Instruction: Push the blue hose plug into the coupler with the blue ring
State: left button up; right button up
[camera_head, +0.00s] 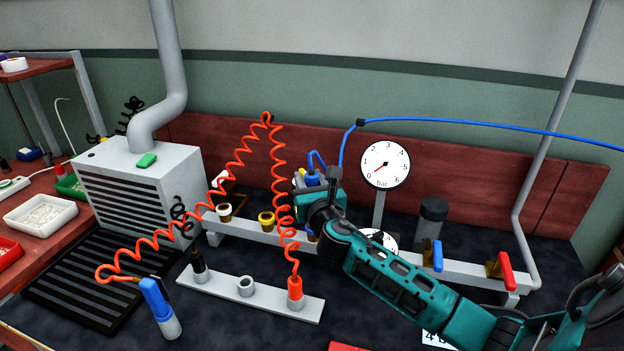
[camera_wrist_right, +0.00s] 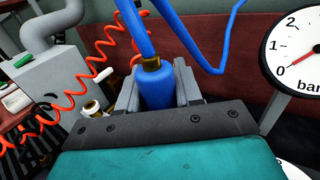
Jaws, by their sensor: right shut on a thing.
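The blue hose plug (camera_wrist_right: 156,88) stands between the two grey fingers of my right gripper (camera_wrist_right: 157,85), which is shut on it. In the head view the blue plug (camera_head: 312,179) shows at the end of my teal right arm, above the rail (camera_head: 400,258). A brass collar joins the plug to its blue hose (camera_wrist_right: 200,55). A small blue part on the rail, likely the coupler with the blue ring (camera_head: 312,236), shows just below the gripper and is mostly hidden by it. I cannot tell whether plug and coupler touch. My left gripper is not in view.
White-ringed (camera_head: 225,211) and yellow-ringed (camera_head: 266,219) couplers sit left on the rail. A coiled orange hose (camera_head: 278,170) hangs close left of the gripper. A gauge (camera_head: 385,165) and blue (camera_head: 437,256) and red (camera_head: 505,270) handles stand right. A plug holder (camera_head: 220,288) lies in front.

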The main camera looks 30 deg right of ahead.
jog(key=shift+w+d+r+h, duration=0.15)
jog(key=shift+w+d+h, duration=0.2)
jog(key=shift+d, duration=0.15)
jog(key=shift+p, duration=0.35)
notch_tip(320, 180, down, 6)
jog(key=b, duration=0.4)
jog(key=shift+b, duration=0.4)
jog(key=shift+r, duration=0.1)
jog(key=shift+p, duration=0.55)
dwell(0.9)
dwell(0.4)
